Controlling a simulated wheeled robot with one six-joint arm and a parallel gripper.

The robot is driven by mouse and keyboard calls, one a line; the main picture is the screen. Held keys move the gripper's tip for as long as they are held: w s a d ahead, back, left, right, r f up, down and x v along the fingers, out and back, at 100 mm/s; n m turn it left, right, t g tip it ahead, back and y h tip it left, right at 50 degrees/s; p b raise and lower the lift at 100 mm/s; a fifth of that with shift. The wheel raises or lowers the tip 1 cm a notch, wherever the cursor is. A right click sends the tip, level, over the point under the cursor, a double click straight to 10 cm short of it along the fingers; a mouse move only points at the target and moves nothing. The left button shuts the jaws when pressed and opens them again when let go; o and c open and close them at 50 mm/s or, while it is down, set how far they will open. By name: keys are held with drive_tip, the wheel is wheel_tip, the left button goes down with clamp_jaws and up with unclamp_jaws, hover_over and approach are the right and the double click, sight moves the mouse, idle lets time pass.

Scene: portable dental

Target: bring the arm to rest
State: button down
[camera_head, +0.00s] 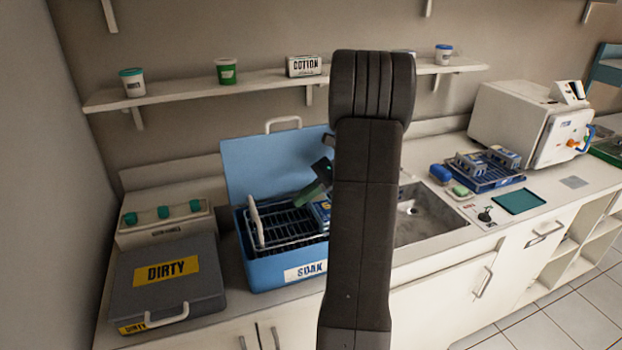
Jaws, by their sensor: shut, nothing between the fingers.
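My dark arm rises upright through the middle of the camera_head view and hides part of the counter and sink. My gripper (308,198) shows to the left of the arm, pointing down over the open blue soak tub (262,272). Its fingers look shut and hold nothing. The tub's blue lid stands raised behind it. A dark rack (285,228) sits inside the tub, under and beside my gripper. The arm's links hide the right part of the tub. I cannot tell how far above the rack the fingertips are.
A closed grey box marked DIRTY (168,284) stands left of the tub. The sink (425,212) lies right of the arm, then a blue tray (490,178) and a white machine (525,122). A wall shelf (190,92) with tubs and a cotton box runs behind.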

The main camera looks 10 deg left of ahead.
drive_tip(key=shift+f, duration=0.1)
drive_tip(key=p, duration=0.1)
hover_over(274, 234)
wheel_tip(274, 234, down, 4)
drive_tip(key=shift+f, duration=0.25)
drive_tip(key=shift+s+a+r+p, duration=0.1)
drive_tip(key=shift+a+r+p, duration=0.2)
drive_tip(key=shift+r, duration=0.2)
drive_tip(key=shift+s+a+r+p, duration=0.1)
drive_tip(key=shift+a+r+p, duration=0.1)
drive_tip(key=shift+r+p, duration=0.25)
drive_tip(key=shift+s+r, duration=0.2)
drive_tip(key=shift+r, duration=0.25)
